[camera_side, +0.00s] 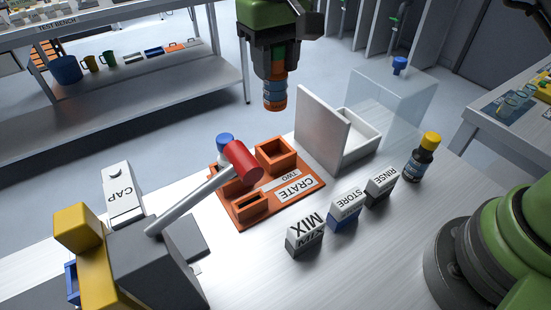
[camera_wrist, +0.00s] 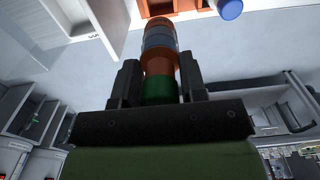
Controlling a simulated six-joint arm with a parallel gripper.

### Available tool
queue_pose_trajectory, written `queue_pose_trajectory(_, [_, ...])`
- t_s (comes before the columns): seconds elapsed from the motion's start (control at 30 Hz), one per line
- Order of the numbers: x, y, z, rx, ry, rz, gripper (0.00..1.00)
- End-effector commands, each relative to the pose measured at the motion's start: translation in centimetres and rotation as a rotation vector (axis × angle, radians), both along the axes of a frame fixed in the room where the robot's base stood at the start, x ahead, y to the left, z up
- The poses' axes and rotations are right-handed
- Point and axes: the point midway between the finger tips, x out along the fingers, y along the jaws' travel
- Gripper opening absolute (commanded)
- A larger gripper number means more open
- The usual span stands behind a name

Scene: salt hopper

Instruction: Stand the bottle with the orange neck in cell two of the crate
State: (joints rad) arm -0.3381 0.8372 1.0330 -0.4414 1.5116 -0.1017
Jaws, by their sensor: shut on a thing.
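My gripper (camera_side: 275,68) is shut on a bottle and holds it hanging upright, high above the bench and behind the crate. The bottle (camera_side: 275,92) has an orange body end and a blue label. In the wrist view the bottle (camera_wrist: 159,45) shows an orange neck between the fingers and a green cap nearest the palm. The orange crate (camera_side: 228,201) lies on the bench below. Its square cell beside the TWO label (camera_side: 283,164) looks empty, though its floor is partly hidden. A blue-topped thing (camera_side: 225,139) stands at the crate's back left. The crate edge (camera_wrist: 190,5) shows in the wrist view.
MIX (camera_side: 304,235), STORE and RINSE blocks and a yellow-capped bottle (camera_side: 421,158) stand in front and right.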

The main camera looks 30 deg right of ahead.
Motion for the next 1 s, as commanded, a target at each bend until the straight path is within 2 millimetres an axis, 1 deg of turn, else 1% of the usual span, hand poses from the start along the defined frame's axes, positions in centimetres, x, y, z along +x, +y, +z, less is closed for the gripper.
queue_pose_trajectory(0.13, [0.0,0.0,-1.1,0.001,0.002,-0.001,0.0])
queue_pose_trajectory(0.2, [-0.1,-0.1,-2.1,-0.001,0.004,0.0,0.0])
queue_pose_trajectory(0.37, [0.0,0.0,-3.7,-0.001,0.003,0.0,0.0])
queue_pose_trajectory(0.6, [-0.1,-0.1,-8.2,-0.001,0.004,-0.001,0.0])
queue_pose_trajectory(0.77, [0.0,0.0,-9.9,0.001,0.001,-0.002,0.0])
queue_pose_trajectory(1.0, [-0.1,0.0,-13.1,0.0,0.002,-0.002,0.0])
